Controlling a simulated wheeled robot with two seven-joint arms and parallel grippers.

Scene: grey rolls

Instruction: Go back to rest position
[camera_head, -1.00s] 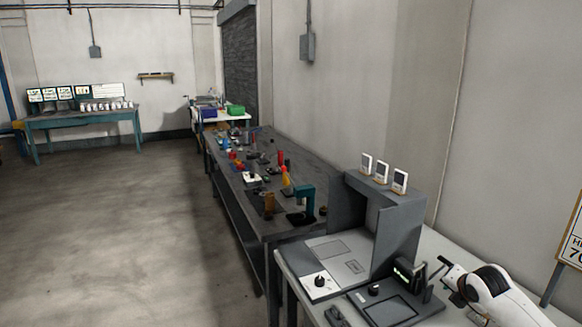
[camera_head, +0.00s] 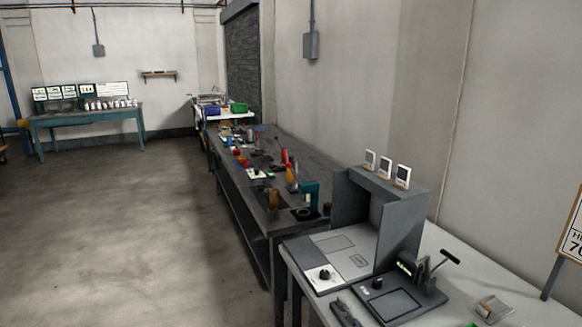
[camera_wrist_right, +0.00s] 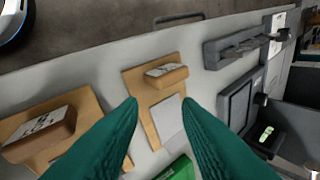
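My right gripper (camera_wrist_right: 160,101) shows in the right wrist view as two teal fingers spread apart, with nothing held between them. It hangs above a light tabletop, over a wooden holder (camera_wrist_right: 137,87) with a labelled block (camera_wrist_right: 166,75) and a pale card. I cannot tell its exact height. The right arm is out of the head view. My left gripper and arm show in no view.
The light worktable (camera_head: 452,260) carries a grey booth (camera_head: 402,232), a black lever device (camera_head: 398,300) and a small clear packet (camera_head: 491,309). A long dark bench (camera_head: 262,200) stands beyond. The floor (camera_head: 130,230) at left is clear.

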